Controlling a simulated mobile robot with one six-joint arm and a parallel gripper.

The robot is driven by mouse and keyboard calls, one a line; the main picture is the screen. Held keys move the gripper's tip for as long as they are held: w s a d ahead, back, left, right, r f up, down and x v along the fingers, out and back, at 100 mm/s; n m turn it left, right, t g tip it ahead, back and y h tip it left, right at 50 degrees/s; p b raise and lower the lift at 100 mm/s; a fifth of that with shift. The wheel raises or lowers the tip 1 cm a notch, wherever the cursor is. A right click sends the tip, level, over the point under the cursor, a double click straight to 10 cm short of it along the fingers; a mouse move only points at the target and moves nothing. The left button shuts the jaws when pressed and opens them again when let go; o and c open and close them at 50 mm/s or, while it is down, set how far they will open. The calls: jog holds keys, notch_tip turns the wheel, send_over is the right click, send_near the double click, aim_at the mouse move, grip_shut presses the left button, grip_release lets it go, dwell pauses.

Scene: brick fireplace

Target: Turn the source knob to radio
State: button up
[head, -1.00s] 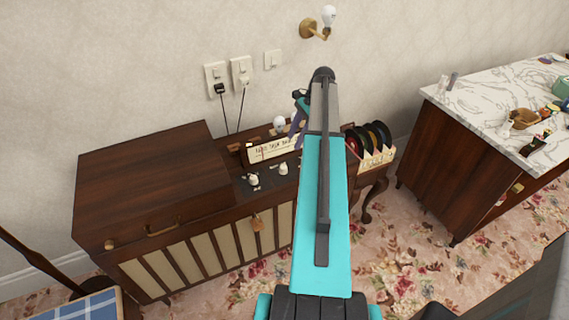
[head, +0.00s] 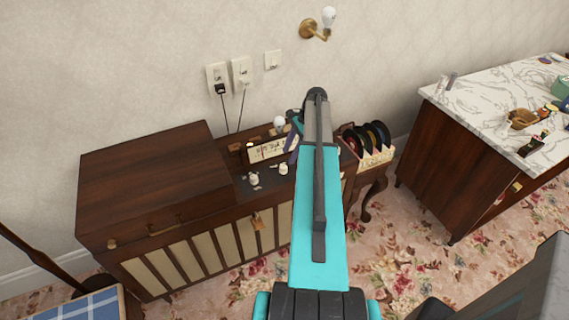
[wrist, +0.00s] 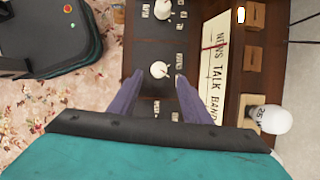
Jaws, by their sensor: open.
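The wooden console (head: 150,180) has a dark control panel with two white knobs in the head view, a left knob (head: 253,179) and a right knob (head: 283,169). The wrist view shows an upper knob (wrist: 163,9) and a middle knob (wrist: 159,69). Labels beside them are too small to read, so I cannot tell which is the source knob. My gripper (wrist: 158,77) is open, its purple fingertips on either side of the middle knob; contact is unclear. In the head view my gripper (head: 293,136) is partly hidden behind my arm.
A cream dial plate (wrist: 217,60) stands beside the knobs, with a lit small window (wrist: 241,14) near it. A white bulb (wrist: 275,118) is close to the right finger. Records (head: 368,138) stand right of the panel. A marble-topped cabinet (head: 490,110) is further right.

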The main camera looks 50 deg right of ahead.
aim_at(283, 166)
jog(key=shift+p+x, duration=0.75)
jog(key=shift+x, duration=2.55)
